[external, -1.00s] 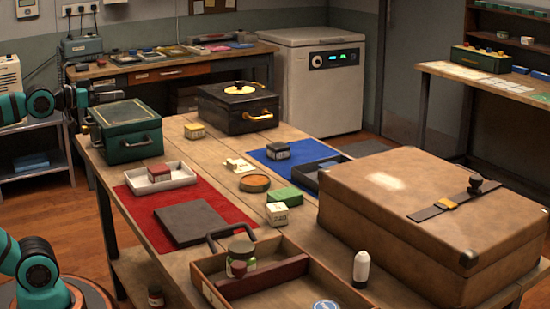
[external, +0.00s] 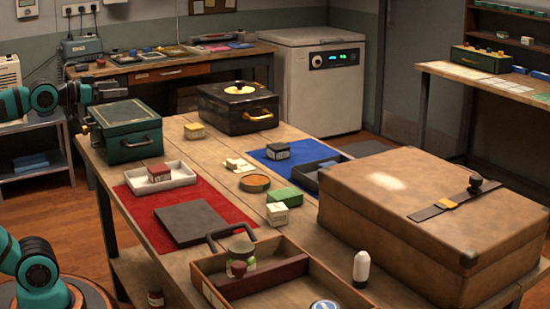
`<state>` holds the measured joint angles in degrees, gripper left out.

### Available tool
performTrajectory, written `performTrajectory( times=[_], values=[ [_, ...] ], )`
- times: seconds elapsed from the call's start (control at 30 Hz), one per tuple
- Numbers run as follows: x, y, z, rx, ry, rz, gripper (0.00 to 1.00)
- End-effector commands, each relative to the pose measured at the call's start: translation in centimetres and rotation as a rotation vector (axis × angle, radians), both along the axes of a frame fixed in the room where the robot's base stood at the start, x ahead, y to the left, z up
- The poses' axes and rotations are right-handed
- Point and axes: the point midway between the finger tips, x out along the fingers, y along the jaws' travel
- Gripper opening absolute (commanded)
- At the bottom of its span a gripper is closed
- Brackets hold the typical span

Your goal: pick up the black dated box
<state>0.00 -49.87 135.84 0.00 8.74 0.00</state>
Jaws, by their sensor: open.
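A small black box with a pale label (external: 277,151) sits on the blue mat (external: 297,160) on the middle table; the writing is too small to read. My gripper (external: 108,92) is at the left, in front of or above the dark green case (external: 126,132), far to the left of the black box. It is open and nothing shows between its fingers. The fingertips are small and dark, hard to tell from the background.
A large black case with a yellow disc (external: 238,107) stands behind the black box. A big brown suitcase (external: 400,225) fills the right side. Small yellow (external: 195,131), red (external: 159,173) and green (external: 284,197) boxes stand around.

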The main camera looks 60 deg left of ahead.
Motion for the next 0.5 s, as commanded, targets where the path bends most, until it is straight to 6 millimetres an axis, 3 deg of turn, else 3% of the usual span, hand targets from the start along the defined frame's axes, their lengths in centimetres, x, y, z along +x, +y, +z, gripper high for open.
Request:
performTrajectory(
  times=[0.5],
  values=[
    [12.3,0.0,4.0,0.0,0.311,0.0,0.8]
  ],
)
